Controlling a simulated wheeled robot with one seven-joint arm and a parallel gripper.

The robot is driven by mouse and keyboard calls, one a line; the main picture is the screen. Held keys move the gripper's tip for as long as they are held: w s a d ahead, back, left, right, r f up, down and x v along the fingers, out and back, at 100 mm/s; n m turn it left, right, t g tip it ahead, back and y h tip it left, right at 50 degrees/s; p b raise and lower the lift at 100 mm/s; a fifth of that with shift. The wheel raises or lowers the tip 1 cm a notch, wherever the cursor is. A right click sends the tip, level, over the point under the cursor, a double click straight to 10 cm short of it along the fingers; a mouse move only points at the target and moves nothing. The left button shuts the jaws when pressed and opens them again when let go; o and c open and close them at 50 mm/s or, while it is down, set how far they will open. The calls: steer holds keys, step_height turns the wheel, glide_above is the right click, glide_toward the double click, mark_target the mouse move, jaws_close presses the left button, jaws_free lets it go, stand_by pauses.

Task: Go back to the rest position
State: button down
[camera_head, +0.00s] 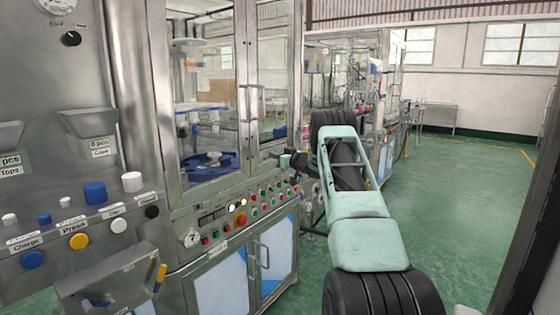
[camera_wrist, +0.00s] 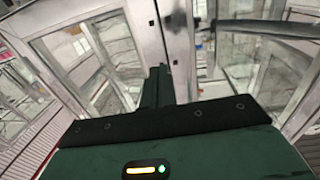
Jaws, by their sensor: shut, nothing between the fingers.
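My gripper (camera_head: 284,160) is at the end of my pale green arm, right of centre in the head view. It points left towards the glazed machine cabinet (camera_head: 222,27) and is near its door handles (camera_head: 246,104). I cannot tell whether it touches the door. In the wrist view, my gripper's dark fingers (camera_wrist: 159,72) are together in the middle, with nothing held. Behind them are a metal door post and glass panels (camera_wrist: 110,45).
A control panel with coloured buttons (camera_head: 240,207) is on the cabinet below my gripper. At the left stands a steel console with a blue knob (camera_head: 95,192), a yellow knob (camera_head: 79,241) and hoppers (camera_head: 88,124). Open green floor (camera_head: 455,205) lies at the right.

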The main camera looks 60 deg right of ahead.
steer(key=shift+s+a, duration=0.1)
steer(key=shift+s, duration=1.05)
